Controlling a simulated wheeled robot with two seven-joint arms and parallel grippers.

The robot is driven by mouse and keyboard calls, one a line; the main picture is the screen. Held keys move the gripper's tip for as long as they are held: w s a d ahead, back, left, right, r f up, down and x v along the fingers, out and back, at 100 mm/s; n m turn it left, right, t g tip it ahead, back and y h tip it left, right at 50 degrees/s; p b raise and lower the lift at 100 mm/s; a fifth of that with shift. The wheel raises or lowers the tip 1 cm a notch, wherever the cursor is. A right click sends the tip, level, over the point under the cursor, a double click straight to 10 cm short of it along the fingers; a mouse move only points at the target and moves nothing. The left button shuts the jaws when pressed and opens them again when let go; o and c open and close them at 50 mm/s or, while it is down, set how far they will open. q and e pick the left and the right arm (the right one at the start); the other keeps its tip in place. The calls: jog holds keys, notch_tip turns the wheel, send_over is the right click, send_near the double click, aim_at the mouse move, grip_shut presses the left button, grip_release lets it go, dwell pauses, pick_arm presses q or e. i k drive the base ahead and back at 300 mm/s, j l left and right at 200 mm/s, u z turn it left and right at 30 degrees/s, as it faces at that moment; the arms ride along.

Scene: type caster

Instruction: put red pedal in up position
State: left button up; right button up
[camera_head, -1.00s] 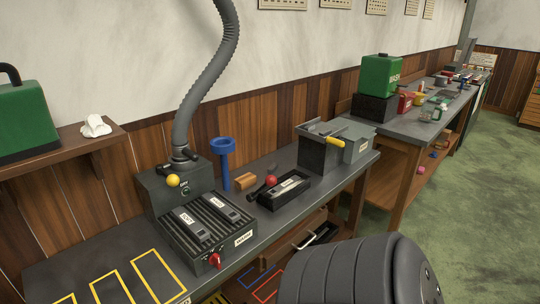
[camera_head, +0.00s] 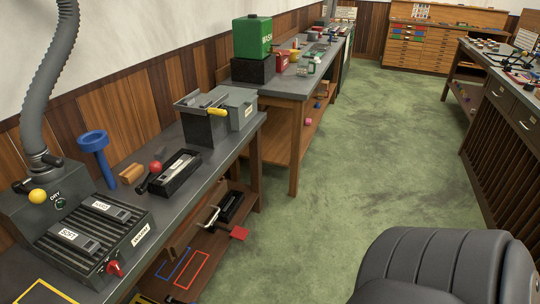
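A small flat red piece (camera_head: 239,233), which looks like the red pedal, juts out at the front of the low shelf under the near workbench. A dark device (camera_head: 231,206) with a pale bent handle sits just behind it. The red piece looks roughly level, but it is too small to tell its position surely. Neither of my grippers is in view. A dark ribbed part, seemingly my own arm, fills the lower right, well to the right of the red piece.
The near workbench (camera_head: 222,152) carries a heater box with a red knob (camera_head: 115,268), a blue funnel-like stand (camera_head: 95,150) and a black tray (camera_head: 175,172). A second bench with a green can (camera_head: 252,37) stands beyond. Green floor (camera_head: 320,220) is open to the right.

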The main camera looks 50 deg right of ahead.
aim_at(238, 232)
jog(key=z, duration=1.1)
